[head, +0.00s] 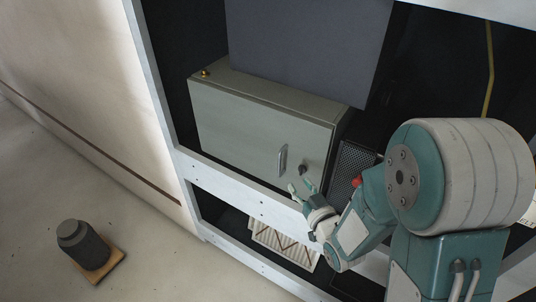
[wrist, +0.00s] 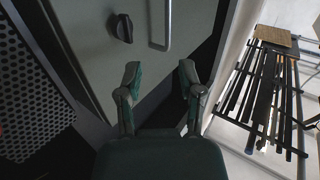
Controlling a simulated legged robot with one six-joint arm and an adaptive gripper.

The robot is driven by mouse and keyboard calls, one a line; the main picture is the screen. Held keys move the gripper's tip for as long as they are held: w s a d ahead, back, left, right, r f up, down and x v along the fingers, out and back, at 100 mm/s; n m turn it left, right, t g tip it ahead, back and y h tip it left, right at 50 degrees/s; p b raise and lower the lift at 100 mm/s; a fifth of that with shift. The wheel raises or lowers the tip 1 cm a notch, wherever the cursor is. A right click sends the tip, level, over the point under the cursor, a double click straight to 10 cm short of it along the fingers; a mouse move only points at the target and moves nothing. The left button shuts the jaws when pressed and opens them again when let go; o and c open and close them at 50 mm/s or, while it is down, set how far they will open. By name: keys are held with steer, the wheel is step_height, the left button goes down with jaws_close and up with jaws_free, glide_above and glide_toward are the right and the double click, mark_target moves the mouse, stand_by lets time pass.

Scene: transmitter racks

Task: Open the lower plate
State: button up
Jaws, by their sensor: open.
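The lower plate (head: 245,128) is the grey-green front door of a box cabinet in the rack, and it looks closed. It has a metal bar handle (head: 282,158) and a dark round knob (head: 303,169) near its right lower part. In the wrist view the handle (wrist: 160,24) and the knob (wrist: 123,28) lie ahead of my fingertips. My gripper (head: 300,188) is open and empty just below the handle and knob. Its two fingers show spread apart in the wrist view (wrist: 159,80), clear of the handle.
A dark grey panel (head: 310,45) hangs above the cabinet. A white rack frame rail (head: 240,198) runs below it. A perforated dark panel (head: 352,165) is right of the door. A dark weight on a wooden board (head: 82,247) stands on the floor, left.

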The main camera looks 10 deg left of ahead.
mark_target(280, 162)
steer(key=shift+y, duration=0.5)
steer(key=x, duration=0.7)
steer(key=a+x, duration=0.1)
steer(key=x, duration=0.2)
steer(key=shift+s+a, duration=0.1)
steer(key=shift+s, duration=0.1)
steer(key=shift+w, duration=0.35)
steer(key=shift+d, duration=0.2)
steer(key=shift+a, duration=0.2)
jaws_close()
